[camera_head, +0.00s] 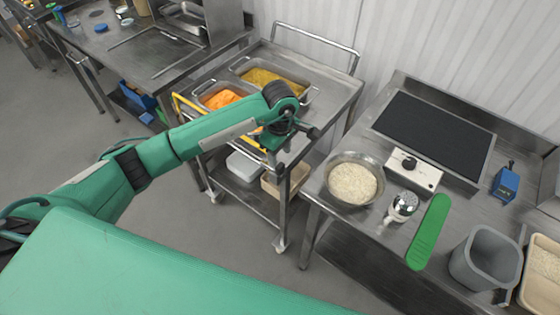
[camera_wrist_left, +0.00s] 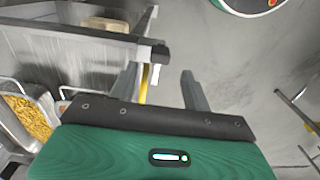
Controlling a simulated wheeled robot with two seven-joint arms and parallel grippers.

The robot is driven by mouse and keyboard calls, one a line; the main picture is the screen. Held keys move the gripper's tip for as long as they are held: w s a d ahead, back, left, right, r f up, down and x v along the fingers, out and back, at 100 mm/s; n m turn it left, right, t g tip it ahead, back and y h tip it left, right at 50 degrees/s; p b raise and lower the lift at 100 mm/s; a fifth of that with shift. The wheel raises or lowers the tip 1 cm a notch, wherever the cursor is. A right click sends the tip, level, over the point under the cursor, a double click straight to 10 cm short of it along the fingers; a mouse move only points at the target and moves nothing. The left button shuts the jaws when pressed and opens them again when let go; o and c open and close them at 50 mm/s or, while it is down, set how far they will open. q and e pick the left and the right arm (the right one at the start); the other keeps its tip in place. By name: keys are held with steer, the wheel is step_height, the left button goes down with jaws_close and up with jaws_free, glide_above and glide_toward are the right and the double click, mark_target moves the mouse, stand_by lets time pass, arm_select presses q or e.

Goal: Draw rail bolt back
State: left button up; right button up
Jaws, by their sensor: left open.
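A yellow rail (camera_head: 187,106) runs along the near left end of the steel trolley (camera_head: 335,90). My left arm reaches over this end, and the left gripper (camera_head: 276,165) points down at the trolley's near corner and hides part of it. In the left wrist view the left gripper (camera_wrist_left: 163,88) is open, with nothing clearly between its fingers. A yellow strip (camera_wrist_left: 144,88) shows beside its left finger, and a dark block (camera_wrist_left: 154,52) ends a bar just beyond. I cannot make out the rail bolt for certain. My right gripper is not in view.
The trolley carries pans of orange food (camera_head: 222,99) and yellow food (camera_head: 270,79). Open floor (camera_head: 235,240) lies before the trolley.

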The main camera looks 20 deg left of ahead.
mark_target(280, 165)
arm_select(q)
step_height(280, 165, down, 6)
steer(key=shift+f+p, duration=0.15)
steer(key=shift+p, duration=0.7)
steer(key=shift+c, duration=0.2)
